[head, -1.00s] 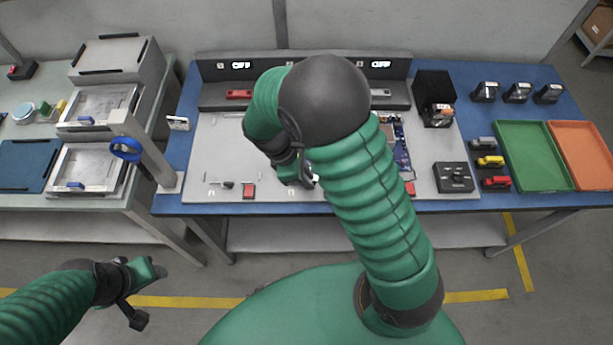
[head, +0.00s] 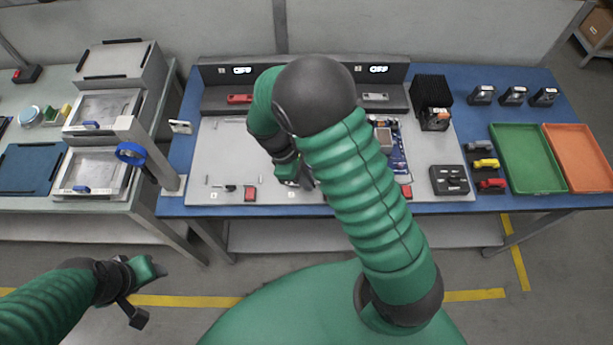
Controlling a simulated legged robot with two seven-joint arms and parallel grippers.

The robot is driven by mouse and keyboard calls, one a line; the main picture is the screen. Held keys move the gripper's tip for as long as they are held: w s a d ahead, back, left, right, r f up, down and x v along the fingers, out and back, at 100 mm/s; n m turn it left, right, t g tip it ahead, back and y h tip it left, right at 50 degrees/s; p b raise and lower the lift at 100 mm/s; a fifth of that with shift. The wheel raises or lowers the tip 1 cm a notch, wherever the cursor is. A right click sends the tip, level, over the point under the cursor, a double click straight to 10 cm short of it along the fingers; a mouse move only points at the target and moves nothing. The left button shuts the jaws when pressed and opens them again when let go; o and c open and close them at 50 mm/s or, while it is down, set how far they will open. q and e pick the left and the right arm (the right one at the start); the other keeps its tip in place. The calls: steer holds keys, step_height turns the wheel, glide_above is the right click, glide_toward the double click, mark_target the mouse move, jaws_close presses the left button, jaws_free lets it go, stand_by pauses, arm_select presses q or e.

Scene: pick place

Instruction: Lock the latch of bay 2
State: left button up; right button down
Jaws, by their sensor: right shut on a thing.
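My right gripper (head: 303,186) is low over the front of the grey board (head: 225,145), just behind a small white label (head: 291,194). It is shut on a small part there, apparently the latch of bay 2. Its own fingers and my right arm hide most of that part, so the latch's position cannot be read. A blue circuit board (head: 398,150) shows in part to the right of my arm. A red block (head: 250,193) and a small dark handle (head: 229,187) are at the board's front left. My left gripper (head: 150,293) is open and empty, low in front of the tables.
Two consoles with OFF displays (head: 242,70) (head: 378,69) stand at the back. A dark switch box (head: 449,180), small coloured blocks (head: 486,164), a green tray (head: 528,160) and an orange tray (head: 580,155) are on the right. A post with a blue ring (head: 130,153) stands left.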

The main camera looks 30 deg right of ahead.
steer(key=m+p, duration=0.1)
steer(key=m+y+p, duration=0.1)
steer(key=m, duration=0.1)
steer(key=m+p, duration=0.1)
steer(key=shift+w+d+r+m+g+y, duration=0.2)
steer(key=shift+r+m+g+y, duration=0.1)
steer(key=shift+g, duration=0.1)
steer(key=m+p, duration=0.1)
steer(key=m, duration=0.1)
steer(key=m+y+p, duration=0.1)
steer(key=m, duration=0.1)
steer(key=shift+w+d+f+m+y, duration=0.1)
steer(key=shift+d+m+y, duration=0.1)
steer(key=shift+m+y, duration=0.1)
steer(key=m+y+p, duration=0.1)
steer(key=m, duration=0.2)
steer(key=shift+d, duration=0.15)
steer(key=shift+d+f+m+y+p, duration=0.1)
steer(key=shift+m+y+p, duration=0.55)
steer(key=shift+m, duration=0.85)
steer(key=c, duration=1.5)
jaws_free()
steer(key=shift+c, duration=0.2)
